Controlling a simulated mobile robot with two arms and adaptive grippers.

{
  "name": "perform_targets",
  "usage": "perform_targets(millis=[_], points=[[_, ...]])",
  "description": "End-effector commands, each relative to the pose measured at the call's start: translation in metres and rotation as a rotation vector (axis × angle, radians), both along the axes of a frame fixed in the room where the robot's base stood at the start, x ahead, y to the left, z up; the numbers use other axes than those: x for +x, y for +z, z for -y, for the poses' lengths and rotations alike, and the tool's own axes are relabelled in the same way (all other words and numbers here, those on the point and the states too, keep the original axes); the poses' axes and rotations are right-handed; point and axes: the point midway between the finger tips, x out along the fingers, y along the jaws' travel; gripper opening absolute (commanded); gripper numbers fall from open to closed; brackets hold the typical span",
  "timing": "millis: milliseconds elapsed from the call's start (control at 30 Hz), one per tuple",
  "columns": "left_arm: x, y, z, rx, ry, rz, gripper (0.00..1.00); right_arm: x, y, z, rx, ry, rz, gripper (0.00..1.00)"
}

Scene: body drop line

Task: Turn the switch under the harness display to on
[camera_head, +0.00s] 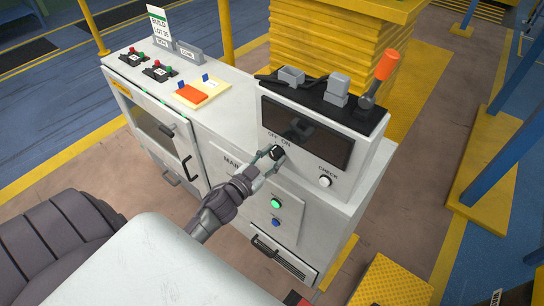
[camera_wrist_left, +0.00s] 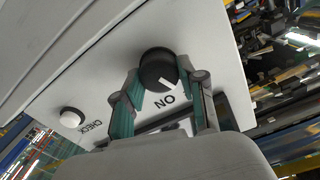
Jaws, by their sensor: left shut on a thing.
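The harness display (camera_head: 330,146) is a dark screen on the front of a white box on the cabinet. Below it is the switch (camera_head: 278,152), a round black knob under the OFF and ON lettering. My left gripper (camera_head: 268,158) is at the knob. In the left wrist view the gripper (camera_wrist_left: 158,84) has its two teal fingers on either side of the switch (camera_wrist_left: 156,66), shut on it. The knob's white mark points toward the lettering side, near ON; its exact angle is hard to tell. OFF is hidden there. My right gripper is not in view.
A white CHECK button (camera_head: 324,182) sits right of the knob. Green (camera_head: 275,203) and blue (camera_head: 276,222) buttons are on the cabinet front below. Yellow stacked material (camera_head: 335,40) stands behind.

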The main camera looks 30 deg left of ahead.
Motion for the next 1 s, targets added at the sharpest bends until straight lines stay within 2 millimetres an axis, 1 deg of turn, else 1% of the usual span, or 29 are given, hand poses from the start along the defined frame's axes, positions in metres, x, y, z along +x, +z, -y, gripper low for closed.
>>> perform_targets(millis=[267, 700, 1000], points=[[0.0000, -0.0001, 0.0000, 0.175, 0.001, 0.014, 0.06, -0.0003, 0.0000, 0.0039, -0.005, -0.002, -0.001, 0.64], [0.0001, -0.0004, 0.0004, 0.565, 0.001, 0.046, 0.06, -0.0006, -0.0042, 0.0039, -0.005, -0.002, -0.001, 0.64], [0.0002, -0.0004, 0.0004, 0.752, 0.001, 0.060, 0.06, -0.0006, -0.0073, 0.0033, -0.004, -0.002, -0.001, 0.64]])
